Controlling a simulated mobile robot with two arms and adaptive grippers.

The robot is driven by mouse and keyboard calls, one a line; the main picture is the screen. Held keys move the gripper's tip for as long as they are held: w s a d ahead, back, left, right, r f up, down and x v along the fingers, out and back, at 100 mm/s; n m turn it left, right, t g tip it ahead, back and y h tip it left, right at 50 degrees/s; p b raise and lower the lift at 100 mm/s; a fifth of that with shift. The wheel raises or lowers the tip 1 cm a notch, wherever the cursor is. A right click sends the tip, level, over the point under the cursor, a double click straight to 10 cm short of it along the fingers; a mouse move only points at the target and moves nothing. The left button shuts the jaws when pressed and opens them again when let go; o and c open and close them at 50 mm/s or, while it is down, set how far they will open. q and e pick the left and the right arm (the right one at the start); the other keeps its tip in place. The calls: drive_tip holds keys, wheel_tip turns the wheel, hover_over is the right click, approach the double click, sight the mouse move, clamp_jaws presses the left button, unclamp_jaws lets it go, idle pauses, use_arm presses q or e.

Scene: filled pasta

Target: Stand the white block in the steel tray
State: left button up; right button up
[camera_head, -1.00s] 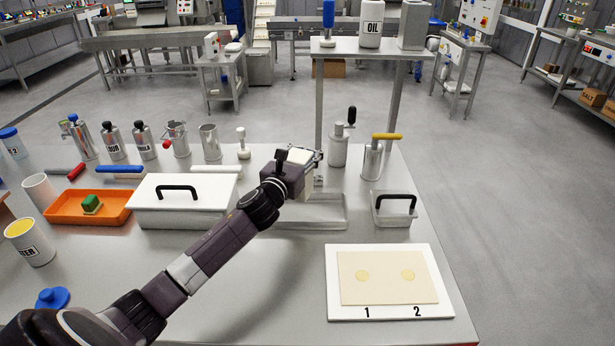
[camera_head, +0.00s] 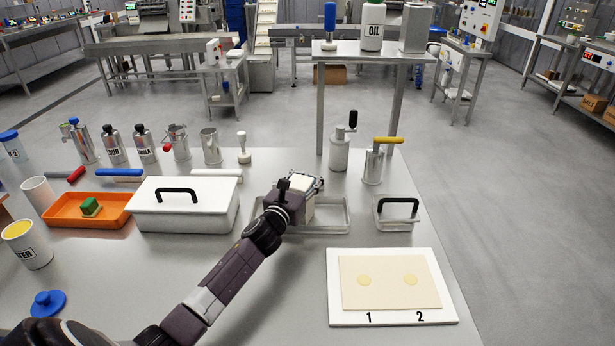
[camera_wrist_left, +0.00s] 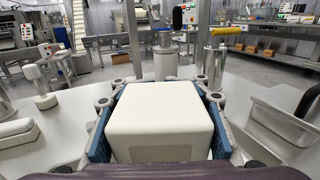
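My left gripper (camera_head: 306,186) is over the steel tray (camera_head: 332,229), which lies on the table right of a white lidded box. It is shut on the white block (camera_wrist_left: 160,118). In the left wrist view the block sits between the two blue finger pads, with its top and near face in view. My right gripper is not in view.
The white box with a black handle (camera_head: 185,218) stands close on the left. A small clear container with a black handle (camera_head: 397,214) stands on the right. Metal dispensers (camera_head: 340,150) stand behind. A white board with a dough sheet (camera_head: 390,310) lies in front right.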

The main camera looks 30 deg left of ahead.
use_arm(q)
drive_tip(key=o, duration=0.8)
drive_tip(key=shift+s+r, duration=0.1)
drive_tip(key=shift+r, duration=0.05)
drive_tip(key=shift+s+d, duration=0.3)
drive_tip(key=shift+s, duration=1.65)
drive_tip(key=shift+s+d, duration=0.35)
drive_tip(key=shift+s, duration=1.65)
drive_tip(key=shift+s+d, duration=0.3)
drive_tip(key=shift+s, duration=1.65)
drive_tip(key=shift+r, duration=0.1)
